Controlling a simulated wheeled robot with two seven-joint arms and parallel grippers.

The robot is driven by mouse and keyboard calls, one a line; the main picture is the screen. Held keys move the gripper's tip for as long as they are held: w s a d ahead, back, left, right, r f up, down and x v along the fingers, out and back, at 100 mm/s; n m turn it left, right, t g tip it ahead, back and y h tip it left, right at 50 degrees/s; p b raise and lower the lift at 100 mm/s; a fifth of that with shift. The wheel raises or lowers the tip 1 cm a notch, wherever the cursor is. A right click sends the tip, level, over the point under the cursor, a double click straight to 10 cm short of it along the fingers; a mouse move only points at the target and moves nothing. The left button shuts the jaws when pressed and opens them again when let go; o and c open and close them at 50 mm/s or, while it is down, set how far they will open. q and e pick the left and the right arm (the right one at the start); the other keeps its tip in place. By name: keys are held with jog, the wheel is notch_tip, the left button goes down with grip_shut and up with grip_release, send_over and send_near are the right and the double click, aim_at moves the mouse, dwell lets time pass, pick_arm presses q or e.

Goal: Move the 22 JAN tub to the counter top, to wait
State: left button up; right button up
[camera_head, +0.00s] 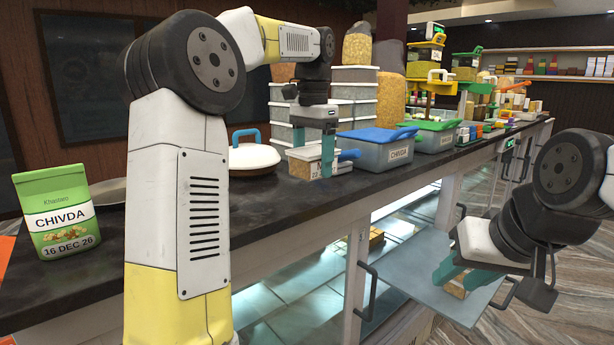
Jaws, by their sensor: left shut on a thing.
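The 22 JAN tub (300,168) is a small clear box with a white label, partly covered, on which "22" can be read. My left gripper (327,158) reaches down from above and is shut on it, at the counter top (265,198). I cannot tell whether the tub's base touches the surface. My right gripper (465,278) is low at the right, in front of the cabinet, with its teal fingers apart. A tan item (456,289) shows by those fingers; contact is unclear.
A white lidded pot (253,156) stands left of the tub, and a blue-lidded CHIVDA box (385,150) right of it. A green CHIVDA packet (58,212) stands at the far left. Stacked tubs (354,91) rise behind. A flat panel (425,285) juts from the cabinet.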

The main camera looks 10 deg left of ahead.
aim_at(298, 175)
pick_arm(q)
jog(key=a, duration=0.2)
jog(key=shift+w+a+f, duration=0.15)
jog(key=shift+w+a, duration=0.2)
jog(key=f, duration=0.1)
jog(key=a+f, duration=0.1)
jog(key=shift+w+f, duration=0.1)
jog(key=shift+f, duration=0.7)
jog(key=o, duration=1.5)
jog(key=shift+f, duration=0.1)
notch_tip(298, 175, up, 12)
jog(key=shift+r, duration=0.15)
